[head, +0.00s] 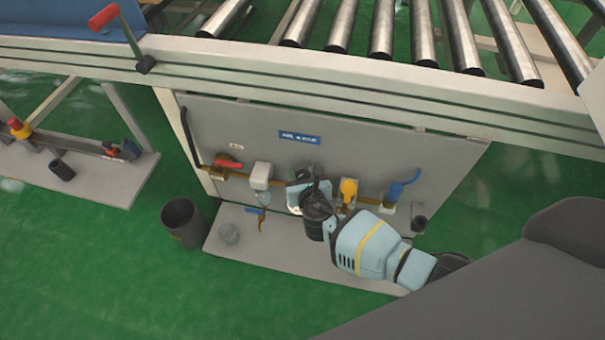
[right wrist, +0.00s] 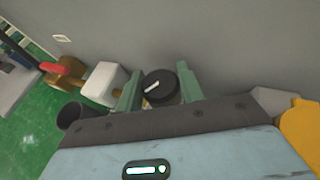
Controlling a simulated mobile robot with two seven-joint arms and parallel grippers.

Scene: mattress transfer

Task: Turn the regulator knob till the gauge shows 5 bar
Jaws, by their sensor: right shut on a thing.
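The black regulator knob (right wrist: 158,84) with a white pointer mark shows in the right wrist view, between the two green fingers of my right gripper (right wrist: 159,88). The fingers stand at its left and right sides and are shut on it. In the head view my right gripper (head: 305,184) reaches the middle of the grey panel (head: 370,150), and its body hides much of the regulator. I cannot make out the gauge dial or a reading in either view. My left gripper is not in view.
Along the panel's pipe sit a red-handled valve (head: 228,161), a white-topped unit (head: 262,172), a yellow part (head: 348,188) and a blue-handled valve (head: 396,190). A dark bin (head: 184,222) stands left of the base shelf (head: 270,252). A roller conveyor (head: 380,35) runs above.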

